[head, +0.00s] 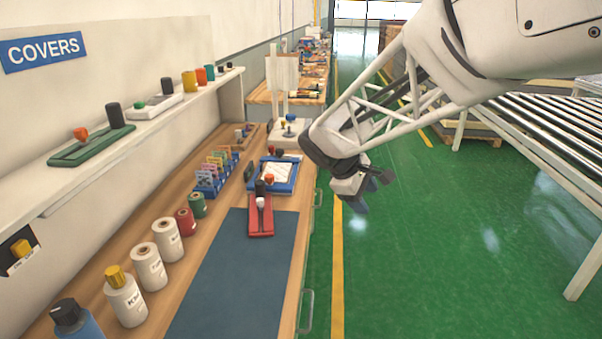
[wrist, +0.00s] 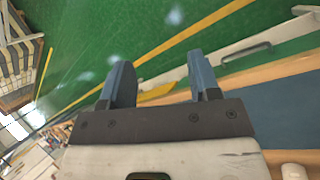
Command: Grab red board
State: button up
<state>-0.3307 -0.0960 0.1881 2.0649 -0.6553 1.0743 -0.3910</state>
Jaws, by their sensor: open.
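The red board (head: 261,229) lies on the workbench at the far end of the dark blue mat (head: 240,275). A white-topped knob and a black upright part stand on the board. My gripper (head: 368,196) hangs over the green floor, to the right of the bench and apart from the board. Its two blue-grey fingers (wrist: 162,85) are spread open with nothing between them in the wrist view. The wrist view shows the bench edge and part of the mat, but I cannot make out the red board there.
A blue tray (head: 287,188) stands just behind the board. Spools and bottles (head: 124,298) line the bench's left side. A wall shelf (head: 120,150) holds a green board (head: 92,145) and several colored caps. A roller conveyor (head: 545,130) stands at right. The mat is bare in front.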

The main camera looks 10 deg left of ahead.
jog(key=w+a+f+n+t+h, duration=0.15)
jog(key=w+a+f+n, duration=0.25)
jog(key=w+a, duration=0.5)
jog(key=n+t+h, duration=0.2)
jog(key=n+t, duration=0.4)
jog(key=n, duration=0.5)
send_near(260, 205)
jog(key=w, duration=0.1)
jog(key=w+d, duration=0.1)
jog(key=shift+w+d+f, duration=0.1)
jog(key=shift+w+d, duration=0.05)
jog(key=shift+w, duration=0.15)
jog(key=shift+x, duration=1.3)
jog(key=shift+x, duration=2.6)
